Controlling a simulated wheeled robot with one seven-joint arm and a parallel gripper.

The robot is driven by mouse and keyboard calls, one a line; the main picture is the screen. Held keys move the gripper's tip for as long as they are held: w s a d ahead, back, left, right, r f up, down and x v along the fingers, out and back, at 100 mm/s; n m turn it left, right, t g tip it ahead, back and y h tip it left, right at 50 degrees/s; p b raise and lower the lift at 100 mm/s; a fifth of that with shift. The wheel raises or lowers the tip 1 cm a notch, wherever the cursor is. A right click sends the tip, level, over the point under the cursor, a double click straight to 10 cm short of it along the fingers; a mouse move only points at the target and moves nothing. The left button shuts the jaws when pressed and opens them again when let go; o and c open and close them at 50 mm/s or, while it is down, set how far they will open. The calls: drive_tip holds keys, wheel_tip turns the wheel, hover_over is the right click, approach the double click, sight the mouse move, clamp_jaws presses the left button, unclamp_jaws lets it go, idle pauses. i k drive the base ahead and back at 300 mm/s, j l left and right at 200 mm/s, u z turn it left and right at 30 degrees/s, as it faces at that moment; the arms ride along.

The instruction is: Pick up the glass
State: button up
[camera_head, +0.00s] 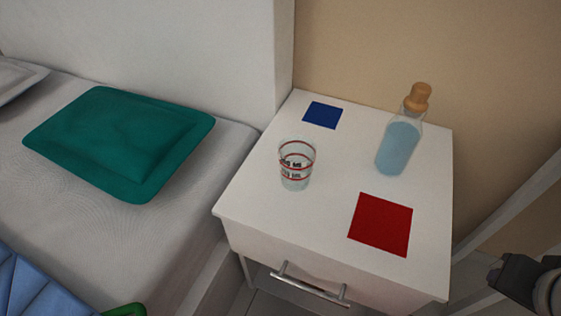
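A clear glass (296,165) with red rings and dark lettering stands upright on the left part of the white bedside table (258,202). It looks empty. A dark part of my arm or gripper shows at the lower right edge, beyond the table's right side and well apart from the glass. No fingertips can be made out there, so the gripper's opening is not visible.
A corked bottle (400,142) of blue liquid stands right of the glass. A blue square (322,115) and a red square (381,224) lie flat on the table. The bed with a green pillow (120,142) adjoins at left; walls stand behind. The drawer handle (308,287) sticks out in front.

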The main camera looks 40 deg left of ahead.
sight(296, 153)
drive_tip(key=u, duration=1.75)
